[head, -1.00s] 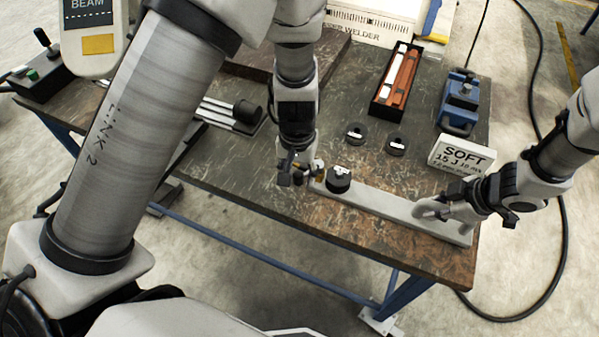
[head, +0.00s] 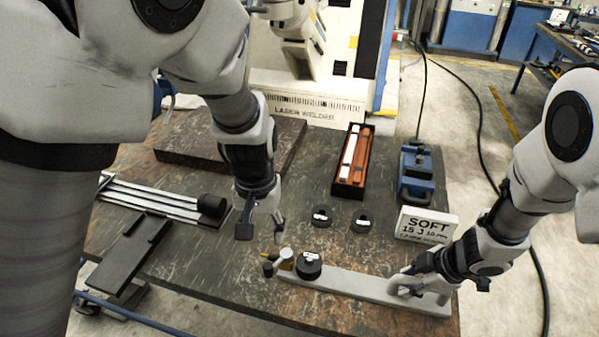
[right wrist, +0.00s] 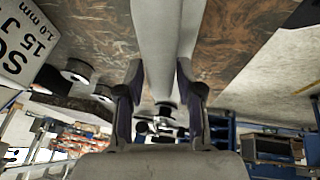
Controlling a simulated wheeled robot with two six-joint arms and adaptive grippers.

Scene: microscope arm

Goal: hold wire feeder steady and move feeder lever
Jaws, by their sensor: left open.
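The wire feeder (head: 350,288) is a long pale grey bar lying along the table's front edge, with a black spool (head: 308,265) near its left end. The feeder lever (head: 279,259), a small grey and brass-coloured piece, sticks up left of the spool. My left gripper (head: 259,228) is open and empty, above and slightly left of the lever, apart from it. My right gripper (head: 408,284) is shut on the bar's right end. In the right wrist view its fingers (right wrist: 160,75) lie against both sides of the bar (right wrist: 166,40).
Two black spools (head: 361,221), a box of rods (head: 352,160) and a blue device (head: 416,172) sit further back. A rod rack (head: 160,200) lies at left.

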